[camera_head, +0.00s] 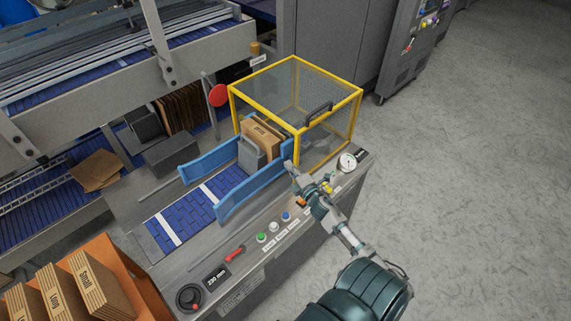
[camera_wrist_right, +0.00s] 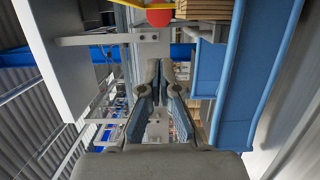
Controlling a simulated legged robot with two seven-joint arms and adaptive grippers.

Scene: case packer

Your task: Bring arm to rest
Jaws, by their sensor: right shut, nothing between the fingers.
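My right arm (camera_head: 352,240) reaches in from the bottom right of the head view, over the front edge of the machine. Its gripper (camera_head: 290,169) is at the outer side of the near blue guide rail, by the yellow-framed guard. In the right wrist view the gripper (camera_wrist_right: 160,72) is shut with its tips close together and nothing between them. My left gripper is in neither view.
The clear guard box (camera_head: 332,124) stands just beyond the gripper. Brown cartons (camera_head: 264,135) stand between the blue rails (camera_head: 240,200). Buttons (camera_head: 261,238) and a gauge (camera_head: 347,162) line the front panel. Open floor (camera_head: 470,180) lies to the right.

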